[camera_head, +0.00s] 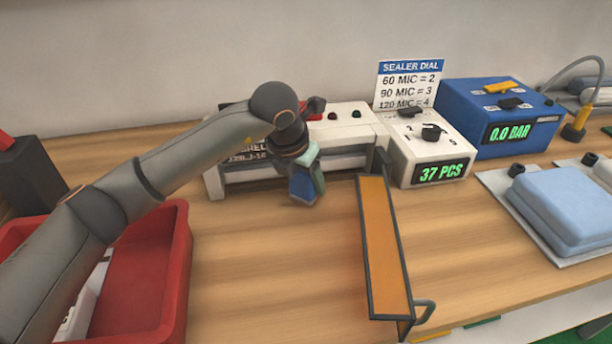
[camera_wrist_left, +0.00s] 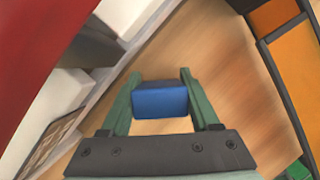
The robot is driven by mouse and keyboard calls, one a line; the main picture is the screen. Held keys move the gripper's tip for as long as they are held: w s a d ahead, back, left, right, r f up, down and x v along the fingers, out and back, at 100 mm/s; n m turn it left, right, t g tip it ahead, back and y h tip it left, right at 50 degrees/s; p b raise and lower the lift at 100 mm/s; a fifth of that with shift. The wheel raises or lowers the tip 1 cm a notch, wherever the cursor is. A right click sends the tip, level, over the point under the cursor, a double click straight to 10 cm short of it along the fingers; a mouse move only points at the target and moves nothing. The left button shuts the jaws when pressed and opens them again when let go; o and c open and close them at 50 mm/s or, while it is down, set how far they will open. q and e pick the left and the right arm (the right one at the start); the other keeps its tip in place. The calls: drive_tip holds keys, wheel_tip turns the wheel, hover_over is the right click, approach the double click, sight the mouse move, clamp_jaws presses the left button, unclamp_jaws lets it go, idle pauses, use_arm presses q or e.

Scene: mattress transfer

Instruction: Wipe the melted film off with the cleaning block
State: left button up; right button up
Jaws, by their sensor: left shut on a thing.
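My left gripper (camera_head: 308,178) reaches in front of the white sealer (camera_head: 348,130) in the head view. In the left wrist view my left gripper (camera_wrist_left: 160,92) is shut on the blue cleaning block (camera_wrist_left: 160,103), which sits between its green fingers. In the head view the block (camera_head: 301,188) is partly covered by the fingers. It is at the front of the sealer, above the wooden table; I cannot tell whether it touches the sealer. No melted film can be made out. My right gripper is not in view.
A hinged orange-panelled frame (camera_head: 383,250) stands right of the gripper. A red bin (camera_head: 150,270) is at the left. A white counter box (camera_head: 430,150) reads 37 PCS, and a blue box (camera_head: 480,105) reads 0.0 BAR. The table middle (camera_head: 270,270) is clear.

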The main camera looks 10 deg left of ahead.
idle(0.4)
use_arm(q)
drive_tip(key=shift+f, duration=0.1)
drive_tip(key=shift+f+b, duration=0.75)
drive_tip(key=shift+f, duration=0.1)
drive_tip(key=shift+a, duration=0.1)
